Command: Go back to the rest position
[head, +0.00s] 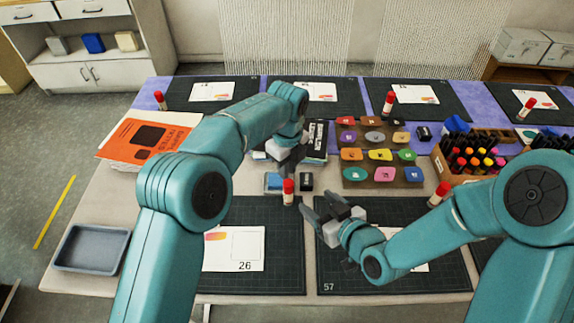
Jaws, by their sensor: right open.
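My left gripper (287,162) points down over the middle of the table, just behind a blue pad (274,182) and a glue stick with a red cap (288,192). Whether its jaws are open or shut is not clear. My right gripper (319,201) is lower and to the right. It is open, with nothing seen between its fingers, above the near edge of the work area. Its fingers point left and away, close to the right of the glue stick.
Dark mats carry cards, one marked 26 (236,254). A stamp board (377,150) and a crate of markers (438,160) lie right. An orange book (146,139) and an empty grey tray (91,247) lie left. Red-capped sticks stand around the table.

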